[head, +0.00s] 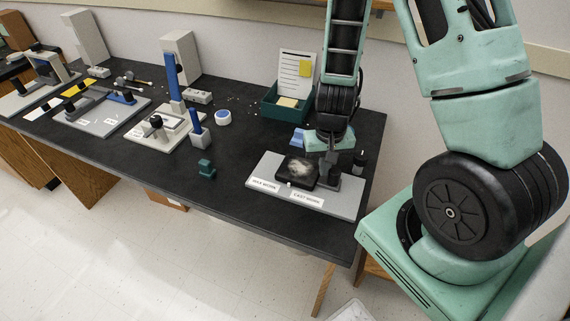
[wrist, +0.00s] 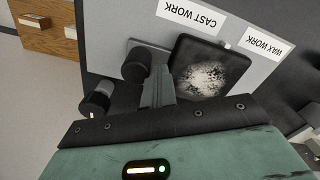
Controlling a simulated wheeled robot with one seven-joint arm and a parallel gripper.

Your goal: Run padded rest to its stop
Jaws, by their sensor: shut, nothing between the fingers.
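The padded rest seems to be the dark square pad (head: 297,171) with a pale, speckled patch on top. It lies on a grey board (head: 262,168) at the right end of the bench, beside labels reading WAX WORK (head: 265,183) and CAST WORK (head: 308,199). The pad (wrist: 208,70) also shows in the wrist view. My gripper (wrist: 157,72) is shut and empty, pointing down at the pad's side nearer the CAST WORK label (wrist: 188,17). The fingertips are very close to the pad's edge; I cannot tell whether they touch it.
A black cylinder (wrist: 136,66) stands close beside my fingers, and a black and grey one (wrist: 98,97) is farther off. A green tray (head: 284,105) with a notice card stands behind. A dark green block (head: 206,169) sits near the front edge. Grey fixtures (head: 102,113) fill the bench's left.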

